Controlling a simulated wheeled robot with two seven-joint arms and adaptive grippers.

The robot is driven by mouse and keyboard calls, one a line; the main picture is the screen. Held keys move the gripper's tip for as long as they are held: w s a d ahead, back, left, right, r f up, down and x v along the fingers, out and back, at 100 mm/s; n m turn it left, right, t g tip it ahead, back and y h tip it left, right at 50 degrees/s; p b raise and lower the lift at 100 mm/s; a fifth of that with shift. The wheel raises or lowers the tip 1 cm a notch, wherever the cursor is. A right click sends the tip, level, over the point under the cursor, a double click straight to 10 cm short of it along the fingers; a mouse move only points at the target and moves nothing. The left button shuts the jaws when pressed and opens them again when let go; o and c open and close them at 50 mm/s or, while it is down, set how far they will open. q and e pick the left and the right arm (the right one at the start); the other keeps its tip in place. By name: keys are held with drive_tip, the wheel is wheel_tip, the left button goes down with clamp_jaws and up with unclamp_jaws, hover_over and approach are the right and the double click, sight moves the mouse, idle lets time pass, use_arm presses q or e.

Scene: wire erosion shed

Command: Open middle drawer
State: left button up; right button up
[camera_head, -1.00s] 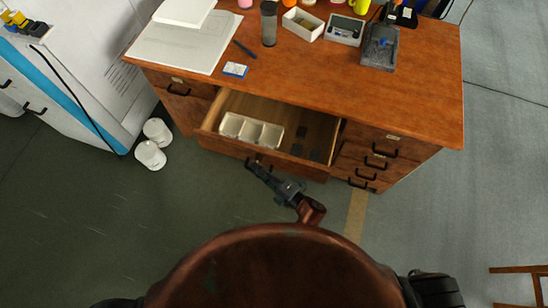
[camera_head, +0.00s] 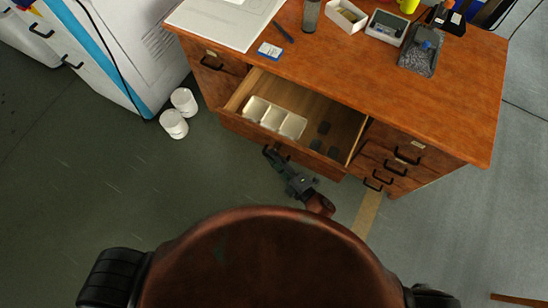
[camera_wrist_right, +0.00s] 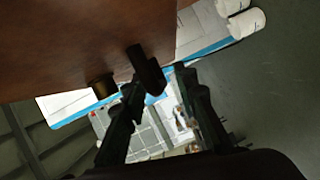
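The wooden middle drawer (camera_head: 240,125) of the desk is pulled well out in the head view. It holds a white compartment tray (camera_head: 270,116) and several small dark pieces. My right gripper (camera_head: 272,156) is in front of and below the drawer front, close to its dark handle. In the right wrist view, the two fingers (camera_wrist_right: 160,100) are apart with a clear gap. The black handle (camera_wrist_right: 147,70) lies close by the left finger; I cannot tell whether they touch. My left gripper is in neither view.
The desk top (camera_head: 350,75) carries papers, a cup, a white box (camera_head: 348,17), a scale and a grey block. Closed drawers with black handles flank the open one. Two white cylinders (camera_head: 174,124) stand on the floor at left. The floor in front is mostly clear.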

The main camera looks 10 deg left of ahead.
drive_tip(key=shift+s+d, duration=0.15)
drive_tip(key=shift+d, duration=0.1)
drive_tip(key=v, duration=1.1)
drive_tip(key=shift+s, duration=0.15)
drive_tip(key=shift+d, duration=0.15)
